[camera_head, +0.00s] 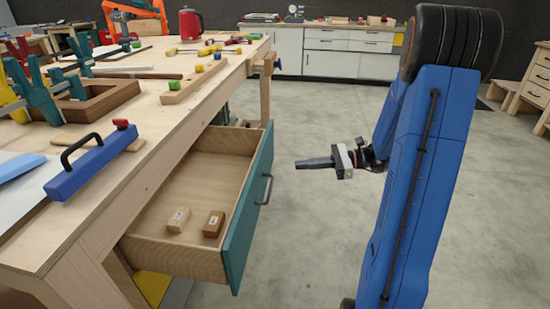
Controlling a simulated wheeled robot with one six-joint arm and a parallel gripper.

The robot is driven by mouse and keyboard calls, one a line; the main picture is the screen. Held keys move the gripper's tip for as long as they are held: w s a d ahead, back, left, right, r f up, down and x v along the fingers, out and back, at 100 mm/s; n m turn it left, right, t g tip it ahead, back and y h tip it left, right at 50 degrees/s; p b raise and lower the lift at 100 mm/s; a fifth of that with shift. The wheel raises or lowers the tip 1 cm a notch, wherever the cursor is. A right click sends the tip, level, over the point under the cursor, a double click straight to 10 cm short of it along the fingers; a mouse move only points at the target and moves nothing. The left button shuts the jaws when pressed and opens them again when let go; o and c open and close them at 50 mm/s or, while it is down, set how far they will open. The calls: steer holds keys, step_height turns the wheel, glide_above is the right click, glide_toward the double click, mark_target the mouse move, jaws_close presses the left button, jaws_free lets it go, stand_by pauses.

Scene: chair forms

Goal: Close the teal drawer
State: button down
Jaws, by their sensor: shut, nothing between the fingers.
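The teal drawer (246,222) is pulled out from under the wooden workbench, its teal front facing right with a dark bar handle (266,189). Inside its wooden box lie a light wooden block (178,219) and a brown wooden block (213,224). My gripper (298,164) is shut and empty. It is in the air to the right of the drawer front, apart from it, with its fingers pointing left toward the front near the handle's height in the picture.
White cabinets (345,52) stand along the back wall. Wooden drawers (535,80) stand at far right. The grey floor between bench and arm is clear.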

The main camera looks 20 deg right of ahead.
mark_target(265, 156)
steer(key=w+d+f+m+t, duration=0.1)
steer(key=w+d+m+t, duration=0.2)
steer(key=d, duration=0.2)
steer(key=x, duration=1.3)
steer(key=shift+a, duration=0.4)
steer(key=shift+a, duration=0.1)
steer(key=x, duration=3)
steer(key=shift+s+a+r, duration=0.2)
steer(key=shift+r, duration=0.2)
steer(key=shift+r, duration=0.1)
